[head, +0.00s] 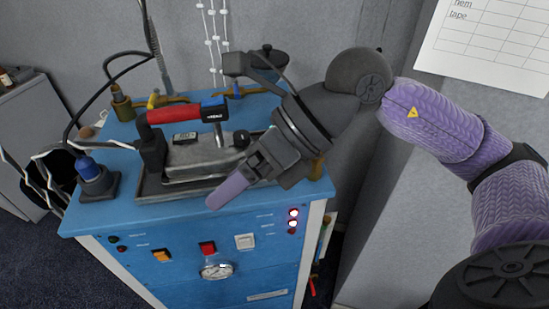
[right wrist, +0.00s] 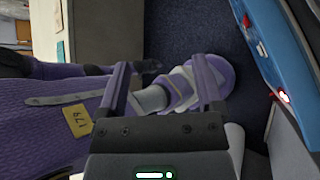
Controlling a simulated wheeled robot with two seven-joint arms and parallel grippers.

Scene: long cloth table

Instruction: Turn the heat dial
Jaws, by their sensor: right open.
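A blue steam-iron station (head: 185,256) stands in the head view. On its top, an iron (head: 200,152) with a red handle (head: 187,112) rests on a dark tray. A small dark round knob (head: 241,138) shows by the iron's right end; I cannot tell for sure whether it is the heat dial. My right gripper (head: 228,190) hangs over the station's front right top edge, close to the iron's right end. In the right wrist view its two purple fingers (right wrist: 160,62) are apart with nothing held between them. My left gripper is not in view.
The front panel has an orange switch (head: 161,255), a red switch (head: 207,247), a white switch (head: 245,241), a round gauge (head: 216,270) and lit red lamps (head: 293,213). A black cable (head: 84,101) loops at the left. A grey wall (head: 300,30) stands behind.

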